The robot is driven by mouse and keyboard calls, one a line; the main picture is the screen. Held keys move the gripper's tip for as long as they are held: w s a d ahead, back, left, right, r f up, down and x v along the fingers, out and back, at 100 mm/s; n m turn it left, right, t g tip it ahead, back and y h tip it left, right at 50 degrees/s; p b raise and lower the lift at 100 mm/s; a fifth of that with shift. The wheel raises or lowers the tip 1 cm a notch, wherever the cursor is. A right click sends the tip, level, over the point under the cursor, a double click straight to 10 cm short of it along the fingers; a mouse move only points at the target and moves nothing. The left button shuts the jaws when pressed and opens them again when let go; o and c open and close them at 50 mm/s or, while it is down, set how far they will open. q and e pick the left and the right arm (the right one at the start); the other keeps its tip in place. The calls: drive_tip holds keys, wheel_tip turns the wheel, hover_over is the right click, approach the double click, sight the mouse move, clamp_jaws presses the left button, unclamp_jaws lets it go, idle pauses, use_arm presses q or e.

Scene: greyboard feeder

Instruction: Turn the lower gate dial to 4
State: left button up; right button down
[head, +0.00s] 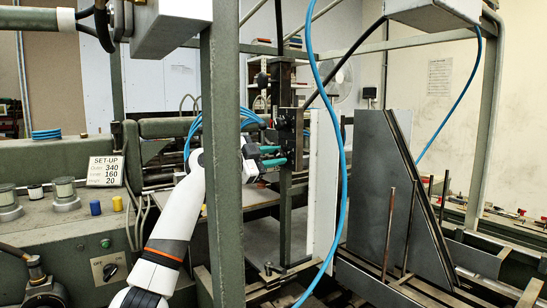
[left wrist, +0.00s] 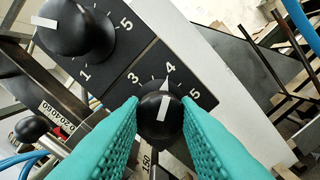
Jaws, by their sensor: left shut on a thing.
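In the left wrist view, a black lower gate dial (left wrist: 160,120) with a white pointer mark sits between the two green fingertips of my left gripper (left wrist: 160,122). The gripper is shut on it. The pointer is directed toward the 4 on the printed scale (left wrist: 171,70), with 3 and 5 to either side. In the head view, my left gripper (head: 275,156) reaches the dark upright post (head: 286,215). The dial is too small to make out there. My right gripper is not in view.
A second black dial (left wrist: 75,25) with its own scale is beside the gripped one. A black ball knob (left wrist: 28,127) is nearby. In the head view, a blue hose (head: 343,150) hangs in front, right of the gripper. A green frame post (head: 222,150) crosses before my left arm.

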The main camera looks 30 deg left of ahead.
use_arm(q)
drive_tip(key=o, duration=0.6)
drive_tip(key=shift+f, duration=0.3)
drive_tip(key=o, duration=0.3)
drive_tip(key=shift+o, duration=0.4)
drive_tip(key=shift+r, duration=0.15)
drive_tip(key=shift+s, duration=0.1)
drive_tip(key=b+v, duration=0.3)
drive_tip(key=v, duration=0.9)
drive_tip(key=shift+b, duration=0.4)
drive_tip(key=shift+a, duration=0.1)
